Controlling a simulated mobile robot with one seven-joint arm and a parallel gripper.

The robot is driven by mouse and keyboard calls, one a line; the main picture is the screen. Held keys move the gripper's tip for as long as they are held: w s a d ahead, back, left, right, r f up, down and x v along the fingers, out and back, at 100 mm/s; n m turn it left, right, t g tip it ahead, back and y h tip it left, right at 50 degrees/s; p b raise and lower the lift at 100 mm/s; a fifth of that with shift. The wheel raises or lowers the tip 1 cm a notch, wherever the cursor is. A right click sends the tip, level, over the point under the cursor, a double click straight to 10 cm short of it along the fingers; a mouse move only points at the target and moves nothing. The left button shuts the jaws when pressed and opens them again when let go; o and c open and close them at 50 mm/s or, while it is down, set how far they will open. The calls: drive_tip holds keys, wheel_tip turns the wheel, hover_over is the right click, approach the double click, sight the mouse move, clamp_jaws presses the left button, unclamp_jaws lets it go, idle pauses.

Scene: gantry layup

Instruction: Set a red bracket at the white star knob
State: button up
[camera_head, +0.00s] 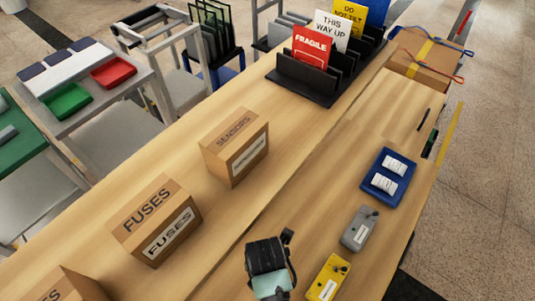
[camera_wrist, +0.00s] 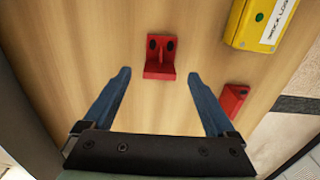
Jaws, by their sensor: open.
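A red bracket (camera_wrist: 160,60) with two dark holes in its plate and a raised middle rib stands on the wooden bench in the wrist view. It lies ahead of and between the fingertips of my gripper (camera_wrist: 159,76), which is open and empty. A second red bracket (camera_wrist: 232,100) lies to the right, outside the right finger. In the head view part of my arm (camera_head: 268,258) shows over the bench at bottom centre, and neither bracket can be seen there. I cannot make out a white star knob in either view.
A yellow labelled box (camera_wrist: 258,22) sits near the brackets and also shows in the head view (camera_head: 327,279). Beyond it are a grey box (camera_head: 359,230) and a blue tray (camera_head: 367,187) with white packets. Cartons (camera_head: 155,222) line the left. The bench between is clear.

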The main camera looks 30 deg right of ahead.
drive_tip(key=shift+f, duration=1.75)
clamp_jaws()
